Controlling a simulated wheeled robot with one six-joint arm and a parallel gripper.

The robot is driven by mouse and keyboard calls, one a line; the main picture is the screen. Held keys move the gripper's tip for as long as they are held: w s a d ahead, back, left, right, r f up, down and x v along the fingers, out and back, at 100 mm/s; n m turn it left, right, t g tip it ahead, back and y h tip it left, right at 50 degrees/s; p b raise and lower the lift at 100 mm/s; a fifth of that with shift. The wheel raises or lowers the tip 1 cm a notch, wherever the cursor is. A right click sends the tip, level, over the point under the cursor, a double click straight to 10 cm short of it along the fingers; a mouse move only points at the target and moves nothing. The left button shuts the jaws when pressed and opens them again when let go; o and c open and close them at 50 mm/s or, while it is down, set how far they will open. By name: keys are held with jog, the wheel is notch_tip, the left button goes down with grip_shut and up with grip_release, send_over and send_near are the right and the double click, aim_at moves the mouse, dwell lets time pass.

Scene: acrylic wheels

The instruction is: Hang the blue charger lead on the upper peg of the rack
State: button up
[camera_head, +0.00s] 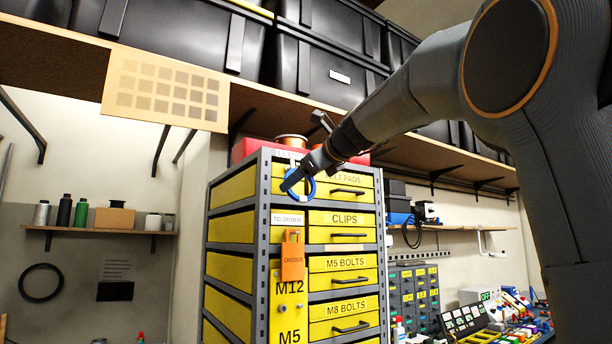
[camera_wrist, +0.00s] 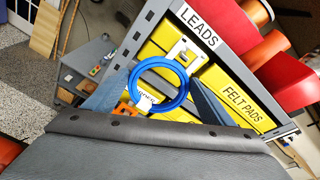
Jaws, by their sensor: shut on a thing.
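The blue charger lead (camera_head: 313,188) is a coiled ring. It also shows in the wrist view (camera_wrist: 135,84), between the two fingers. My gripper (camera_head: 291,182) is shut on it and holds it in front of the rack's upper left column. The rack (camera_head: 263,235) is a grey frame with yellow drawers. In the wrist view, a white peg plate (camera_wrist: 188,50) sits under the LEADS label (camera_wrist: 198,24), just beyond the ring. I cannot tell whether the ring touches the peg.
Red bins and a copper spool (camera_head: 291,141) stand on top of the rack. A brown shelf (camera_head: 60,42) with black crates runs above. A cluttered workbench (camera_head: 500,325) is at the lower right. A black cable coil (camera_head: 41,283) hangs on the left wall.

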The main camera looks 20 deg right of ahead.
jog(key=shift+w+a, duration=0.2)
jog(key=shift+w, duration=0.3)
jog(key=shift+w+a+f, duration=0.15)
jog(key=shift+w+f, duration=0.4)
jog(key=shift+f, duration=0.05)
jog(key=o, duration=1.2)
jog(key=shift+o, duration=0.2)
jog(key=b+v, duration=0.1)
jog(key=v, duration=0.6)
jog(key=shift+s+b, duration=0.35)
jog(key=shift+b, duration=0.05)
